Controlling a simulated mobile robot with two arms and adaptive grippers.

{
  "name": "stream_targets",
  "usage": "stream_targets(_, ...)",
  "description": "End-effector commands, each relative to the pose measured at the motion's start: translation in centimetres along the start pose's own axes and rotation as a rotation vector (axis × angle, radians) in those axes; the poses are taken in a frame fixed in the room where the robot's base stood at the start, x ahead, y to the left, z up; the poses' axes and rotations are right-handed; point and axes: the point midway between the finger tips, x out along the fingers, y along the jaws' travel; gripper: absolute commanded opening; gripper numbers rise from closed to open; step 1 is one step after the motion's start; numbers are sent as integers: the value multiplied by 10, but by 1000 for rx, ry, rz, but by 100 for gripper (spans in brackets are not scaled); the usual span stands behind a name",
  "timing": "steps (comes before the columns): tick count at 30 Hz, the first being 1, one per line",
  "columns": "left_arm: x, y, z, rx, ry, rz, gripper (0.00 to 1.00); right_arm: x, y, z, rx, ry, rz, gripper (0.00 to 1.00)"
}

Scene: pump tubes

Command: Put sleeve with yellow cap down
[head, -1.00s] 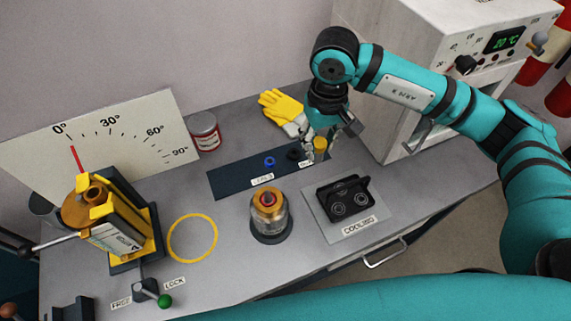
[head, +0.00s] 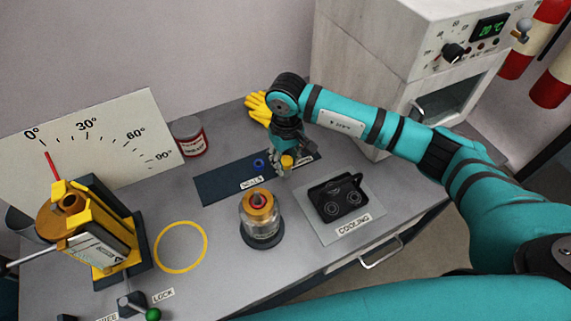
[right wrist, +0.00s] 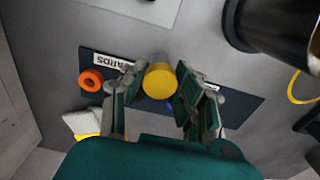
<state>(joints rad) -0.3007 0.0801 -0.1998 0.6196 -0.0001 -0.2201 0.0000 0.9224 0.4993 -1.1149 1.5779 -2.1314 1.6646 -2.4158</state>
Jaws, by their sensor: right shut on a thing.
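The sleeve with the yellow cap shows its cap (head: 287,161) in the head view, at my right gripper (head: 284,168). In the right wrist view, the yellow cap (right wrist: 158,83) sits between the two fingers of my right gripper (right wrist: 158,90), which is shut on the sleeve. A short grey part of the sleeve shows beyond the cap. The sleeve is over the dark mat (head: 215,187), near its right part. I cannot tell whether its lower end touches the mat. My left gripper is not in view.
A blue ring (head: 258,163) lies on the mat, and an orange ring (right wrist: 91,80) shows in the wrist view. Yellow gloves (head: 258,107) lie behind. The clear pump body (head: 260,222) stands in front, the black cooling block (head: 337,198) to the right.

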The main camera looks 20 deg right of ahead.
Motion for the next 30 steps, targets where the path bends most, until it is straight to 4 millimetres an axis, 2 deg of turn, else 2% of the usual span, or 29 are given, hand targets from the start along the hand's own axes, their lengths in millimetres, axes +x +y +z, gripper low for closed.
stream_targets(3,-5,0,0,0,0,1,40,18,-1,1,1,-4,-2,0)
stream_targets(6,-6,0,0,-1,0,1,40,26,-1,0,0,-2,-1,0)
stream_targets(17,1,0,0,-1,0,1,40,30,0,0,-1,0,0,0)
stream_targets(18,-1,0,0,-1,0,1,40,29,0,0,-1,0,0,33)
stream_targets(21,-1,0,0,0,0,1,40,29,0,0,0,0,0,46)
stream_targets(23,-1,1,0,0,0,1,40,29,0,0,0,-1,0,53)
stream_targets(30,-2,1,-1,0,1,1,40,28,0,0,0,-1,0,53)
